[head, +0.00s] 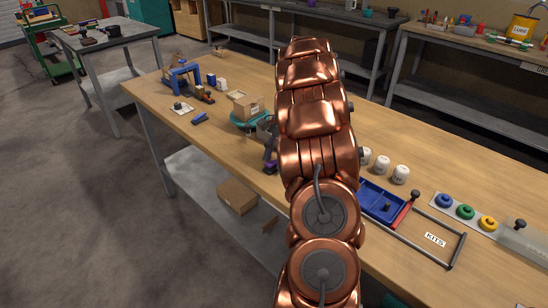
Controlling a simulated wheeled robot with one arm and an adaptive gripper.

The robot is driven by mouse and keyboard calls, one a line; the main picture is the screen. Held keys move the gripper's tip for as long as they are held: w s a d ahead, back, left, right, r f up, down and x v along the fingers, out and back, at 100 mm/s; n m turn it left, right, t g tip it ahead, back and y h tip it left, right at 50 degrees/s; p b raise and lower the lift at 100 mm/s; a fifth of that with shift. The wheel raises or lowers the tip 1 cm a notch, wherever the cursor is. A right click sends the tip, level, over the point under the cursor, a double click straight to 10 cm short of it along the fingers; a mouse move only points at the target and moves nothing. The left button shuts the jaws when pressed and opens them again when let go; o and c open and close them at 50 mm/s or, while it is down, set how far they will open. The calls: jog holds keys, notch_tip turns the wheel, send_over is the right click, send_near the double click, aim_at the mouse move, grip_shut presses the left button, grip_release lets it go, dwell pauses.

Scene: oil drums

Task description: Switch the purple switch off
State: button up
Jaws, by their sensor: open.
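I cannot make out a purple switch for certain. A dark purple object (270,155) on the workbench is partly hidden behind my copper arm, and I cannot tell what it is. A small pale plate with a dark knob (180,107) lies on the left part of the bench; its knob's exact colour is too small to tell. My arm rises through the middle of the view and covers part of the bench.
The wooden workbench (150,92) carries a blue frame (183,75), a cardboard box (248,106) on a teal base, white jars (400,174), a blue tray (378,204), a KITS holder (436,240) and a panel with blue, green and yellow buttons (465,212).

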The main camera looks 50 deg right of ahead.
grip_shut()
jog(key=shift+a, duration=0.1)
dwell(0.3)
jog(key=shift+r+h, duration=0.1)
jog(key=shift+h, duration=0.2)
jog(key=shift+a+h, duration=0.15)
jog(key=shift+h, duration=0.35)
jog(key=shift+a+r+h+b, duration=0.15)
jog(key=shift+h+b, duration=0.75)
jog(key=shift+h, duration=1.1)
jog(key=shift+w, duration=0.1)
grip_release()
jog(key=shift+a, duration=0.1)
